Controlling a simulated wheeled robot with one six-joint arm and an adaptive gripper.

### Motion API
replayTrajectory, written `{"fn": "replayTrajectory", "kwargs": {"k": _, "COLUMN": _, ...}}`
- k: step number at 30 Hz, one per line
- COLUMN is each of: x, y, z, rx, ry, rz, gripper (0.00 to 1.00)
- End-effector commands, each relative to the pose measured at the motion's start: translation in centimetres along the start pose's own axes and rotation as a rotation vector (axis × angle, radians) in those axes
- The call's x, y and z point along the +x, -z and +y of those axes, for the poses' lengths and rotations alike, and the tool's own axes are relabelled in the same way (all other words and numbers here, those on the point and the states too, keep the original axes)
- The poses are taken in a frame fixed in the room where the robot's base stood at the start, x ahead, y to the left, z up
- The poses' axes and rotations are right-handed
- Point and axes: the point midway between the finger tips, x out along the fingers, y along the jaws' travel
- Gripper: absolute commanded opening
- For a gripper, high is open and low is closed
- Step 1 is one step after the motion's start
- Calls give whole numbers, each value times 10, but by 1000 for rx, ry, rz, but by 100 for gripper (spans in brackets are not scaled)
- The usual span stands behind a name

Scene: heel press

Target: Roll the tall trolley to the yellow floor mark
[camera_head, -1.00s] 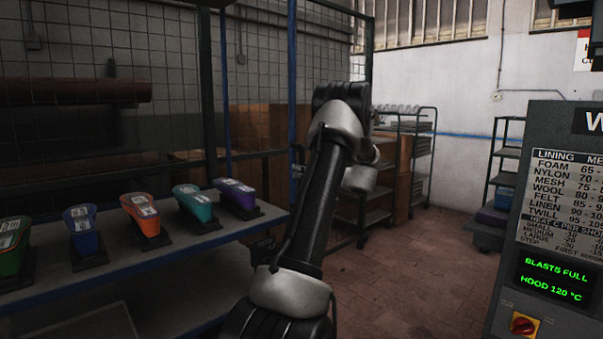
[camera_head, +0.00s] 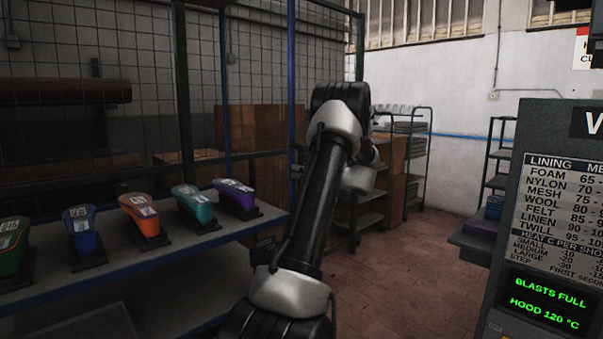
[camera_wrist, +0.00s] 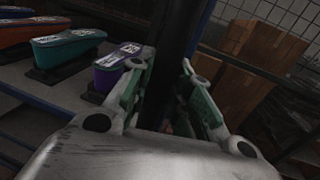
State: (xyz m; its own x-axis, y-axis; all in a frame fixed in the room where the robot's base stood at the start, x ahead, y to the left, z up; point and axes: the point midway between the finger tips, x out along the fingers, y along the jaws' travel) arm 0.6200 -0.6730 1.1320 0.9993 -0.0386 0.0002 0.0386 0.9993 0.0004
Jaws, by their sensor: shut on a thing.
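My gripper (camera_wrist: 168,95) is shut on a dark upright post (camera_wrist: 178,40) in the wrist view, which I take to be part of the tall trolley. In the head view my own arm reaches forward through the middle and hides the gripper and the held part. Dark shelving (camera_head: 370,218) shows just right of my forearm, low down; I cannot tell whether it belongs to the held trolley. The yellow floor mark does not show in either view.
A table (camera_head: 130,268) with several coloured lasts stands at left, close to my arm. A grey machine panel (camera_head: 545,200) stands at right. A shelf rack (camera_head: 418,155) and brown boxes (camera_head: 250,130) stand farther back. Bare brick floor (camera_head: 400,270) lies between table and panel.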

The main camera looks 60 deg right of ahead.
Motion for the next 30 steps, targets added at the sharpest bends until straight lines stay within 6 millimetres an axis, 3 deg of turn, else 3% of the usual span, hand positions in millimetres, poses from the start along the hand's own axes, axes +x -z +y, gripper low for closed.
{"fn": "replayTrajectory", "kwargs": {"k": 4, "x": 0, "y": 0, "z": 0, "rx": 1, "ry": 0, "rz": 1, "gripper": 0}}
{"fn": "replayTrajectory", "kwargs": {"k": 5, "x": 0, "y": 0, "z": 0, "rx": 1, "ry": 0, "rz": 1, "gripper": 24}}
{"fn": "replayTrajectory", "kwargs": {"k": 8, "x": 0, "y": 0, "z": 0, "rx": 0, "ry": 1, "rz": 1, "gripper": 42}}
{"fn": "replayTrajectory", "kwargs": {"k": 20, "x": -6, "y": 0, "z": -1, "rx": 0, "ry": 2, "rz": 1, "gripper": 42}}
{"fn": "replayTrajectory", "kwargs": {"k": 23, "x": -20, "y": 0, "z": -1, "rx": 0, "ry": 3, "rz": 0, "gripper": 42}}
{"fn": "replayTrajectory", "kwargs": {"k": 30, "x": -75, "y": 0, "z": -2, "rx": 0, "ry": 5, "rz": 1, "gripper": 42}}
